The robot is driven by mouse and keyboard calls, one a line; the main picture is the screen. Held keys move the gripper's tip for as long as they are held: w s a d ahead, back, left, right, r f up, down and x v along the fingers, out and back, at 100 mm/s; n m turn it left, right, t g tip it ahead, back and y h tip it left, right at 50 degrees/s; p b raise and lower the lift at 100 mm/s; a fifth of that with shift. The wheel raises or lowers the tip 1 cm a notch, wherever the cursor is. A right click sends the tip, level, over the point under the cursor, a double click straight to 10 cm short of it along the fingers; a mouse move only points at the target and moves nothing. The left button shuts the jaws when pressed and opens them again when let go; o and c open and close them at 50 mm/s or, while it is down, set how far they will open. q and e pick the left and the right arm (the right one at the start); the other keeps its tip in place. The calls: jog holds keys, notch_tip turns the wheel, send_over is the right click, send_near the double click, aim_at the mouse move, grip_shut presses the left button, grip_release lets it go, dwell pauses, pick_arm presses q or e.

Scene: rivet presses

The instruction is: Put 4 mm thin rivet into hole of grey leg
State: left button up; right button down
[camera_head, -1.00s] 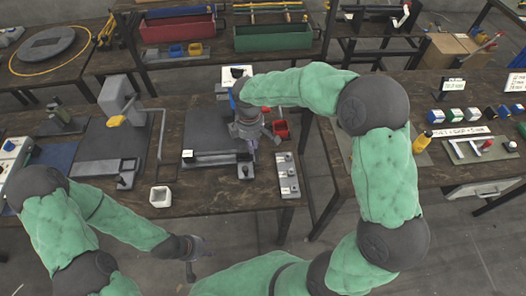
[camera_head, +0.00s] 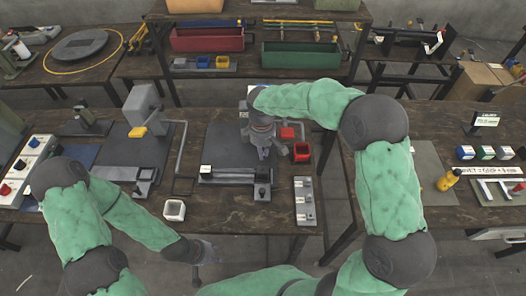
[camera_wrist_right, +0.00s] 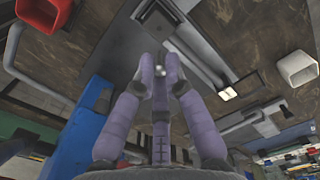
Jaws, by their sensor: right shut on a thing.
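My right gripper (camera_head: 266,152) is over the middle press station, pointing down. In the right wrist view its two purple fingers (camera_wrist_right: 160,68) meet at the tips on a small shiny piece, likely the thin rivet (camera_wrist_right: 158,71), mostly hidden by the fingers. A grey bar, likely the grey leg (camera_head: 228,179), lies across the front of the station's dark mat. Grey bars also show beyond the fingertips in the wrist view (camera_wrist_right: 196,62). No hole can be made out, and contact cannot be told. My left gripper (camera_head: 207,256) hangs before the table edge, empty, fingers apart.
A white square cup (camera_head: 174,210) stands at the front left, and a grey block with several fittings (camera_head: 305,202) at the right. A red bin (camera_head: 301,153) is just right of my right gripper. A press (camera_head: 145,108) stands on the left.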

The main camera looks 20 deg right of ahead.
jog(key=shift+w, duration=0.2)
jog(key=shift+s, duration=0.1)
jog(key=shift+f+b, duration=1.45)
jog(key=shift+f, duration=1.45)
jog(key=shift+p, duration=0.45)
jog(key=shift+f+b, duration=1.1)
jog(key=shift+f, duration=0.85)
